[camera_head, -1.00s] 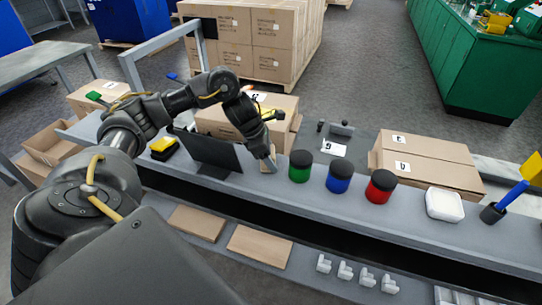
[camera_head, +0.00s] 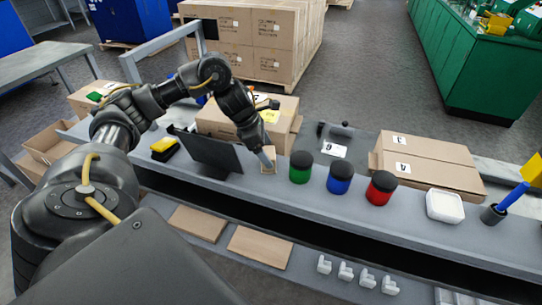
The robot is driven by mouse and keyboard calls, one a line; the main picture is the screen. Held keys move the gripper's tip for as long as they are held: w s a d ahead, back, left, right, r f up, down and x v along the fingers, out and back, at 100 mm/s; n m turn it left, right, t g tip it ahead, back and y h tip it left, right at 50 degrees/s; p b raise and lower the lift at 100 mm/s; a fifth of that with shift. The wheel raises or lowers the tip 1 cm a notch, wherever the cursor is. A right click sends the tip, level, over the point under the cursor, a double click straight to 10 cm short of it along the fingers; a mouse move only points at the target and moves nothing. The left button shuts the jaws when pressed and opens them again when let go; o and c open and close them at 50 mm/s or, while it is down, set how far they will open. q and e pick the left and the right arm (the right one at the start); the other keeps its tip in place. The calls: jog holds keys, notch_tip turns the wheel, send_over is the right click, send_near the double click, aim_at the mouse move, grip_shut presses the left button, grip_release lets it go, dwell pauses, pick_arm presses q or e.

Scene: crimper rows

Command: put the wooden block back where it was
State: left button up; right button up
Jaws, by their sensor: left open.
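The wooden block (camera_head: 272,155), small and light tan, stands on the grey bench (camera_head: 310,200) just left of the green jar with a black lid (camera_head: 300,171). My left gripper (camera_head: 266,162) reaches down to it from above left, its fingers in front of part of the block. It is open; I cannot tell whether the fingers touch the block. My right gripper is not in view.
A dark upright panel (camera_head: 208,152) stands close to the left of the block. A blue jar (camera_head: 339,180), a red jar (camera_head: 381,188) and a white container (camera_head: 444,204) continue the row rightward. Cardboard boxes (camera_head: 425,170) stand behind.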

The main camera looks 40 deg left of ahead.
pick_arm(q)
jog(key=p+v, duration=0.1)
jog(key=v, duration=0.7)
jog(key=shift+p, duration=0.4)
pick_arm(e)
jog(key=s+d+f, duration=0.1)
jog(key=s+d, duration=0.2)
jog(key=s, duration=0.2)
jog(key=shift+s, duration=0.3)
